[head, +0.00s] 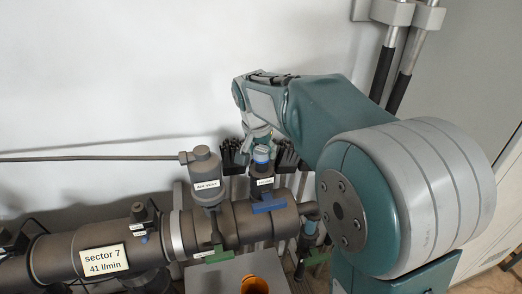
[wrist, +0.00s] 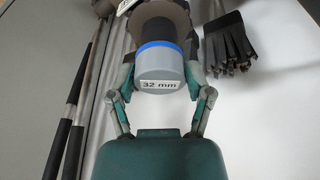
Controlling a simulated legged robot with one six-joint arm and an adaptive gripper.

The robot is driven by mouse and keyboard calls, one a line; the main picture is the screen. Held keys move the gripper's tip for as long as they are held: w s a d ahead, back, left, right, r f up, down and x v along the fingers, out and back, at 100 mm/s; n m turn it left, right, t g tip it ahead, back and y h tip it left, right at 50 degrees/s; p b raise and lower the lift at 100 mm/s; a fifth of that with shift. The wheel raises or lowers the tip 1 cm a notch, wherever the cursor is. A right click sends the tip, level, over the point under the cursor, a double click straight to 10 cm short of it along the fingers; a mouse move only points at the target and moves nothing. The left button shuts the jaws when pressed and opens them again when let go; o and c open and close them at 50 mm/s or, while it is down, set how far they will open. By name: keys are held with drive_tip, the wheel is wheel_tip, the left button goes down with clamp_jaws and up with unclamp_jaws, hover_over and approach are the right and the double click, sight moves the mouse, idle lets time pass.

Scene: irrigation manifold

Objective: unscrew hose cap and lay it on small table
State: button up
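The hose cap (wrist: 160,78) is grey with a blue band and a "32 mm" label. It sits on the dark upright outlet of the manifold, and its blue part shows in the head view (head: 262,154). My gripper (wrist: 161,68) is around the cap, one finger close along each side. I cannot tell whether the fingers press on it. In the head view my gripper (head: 261,142) comes down from above onto the cap. A flat grey top (head: 215,277), perhaps the small table, stands in front of the pipe, cut by the lower edge.
The brown manifold pipe (head: 85,248) carries a "sector 7" plate. An air vent (head: 206,175) stands close left of the cap. An orange round thing (head: 254,285) is at the grey top. Black-gripped poles (head: 394,60) stand at the wall; dark bristles (wrist: 229,47) are right of my gripper.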

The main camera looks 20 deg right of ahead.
drive_tip(key=shift+c, duration=1.3)
drive_tip(key=o, duration=0.4)
drive_tip(key=c, duration=0.4)
drive_tip(key=shift+n+y, duration=0.6)
drive_tip(key=shift+n, duration=1.7)
drive_tip(key=shift+f, duration=0.1)
drive_tip(key=n, duration=0.2)
drive_tip(key=shift+n+y, duration=0.3)
drive_tip(key=shift+y, duration=0.1)
drive_tip(key=shift+n, duration=1)
drive_tip(key=shift+y, duration=0.3)
